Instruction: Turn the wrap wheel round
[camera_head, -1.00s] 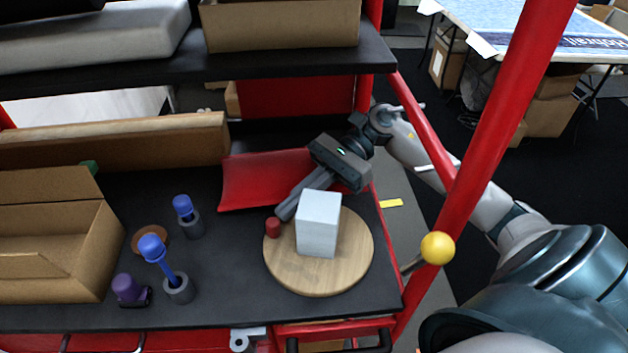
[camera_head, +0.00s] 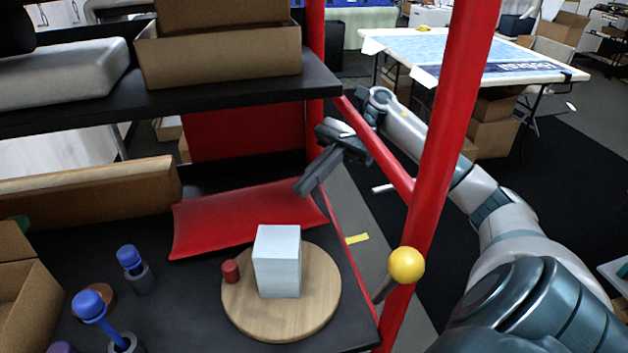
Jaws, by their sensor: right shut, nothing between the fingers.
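The wrap wheel is a round wooden disc (camera_head: 317,315) lying flat on the black shelf at the lower middle. A white block (camera_head: 277,262) stands upright on it, near its middle. A short red peg (camera_head: 231,271) stands at the disc's left edge. My right gripper (camera_head: 303,189) is shut and empty. It is above and behind the disc, over the red sloped panel, apart from the peg and the block. My left gripper does not show.
A red upright post (camera_head: 440,160) and a diagonal red bar stand beside my right arm. A yellow ball (camera_head: 406,265) is at the post. Blue-topped tools in grey holders (camera_head: 139,279) stand left of the disc. An upper shelf (camera_head: 220,88) carries a cardboard box (camera_head: 220,55).

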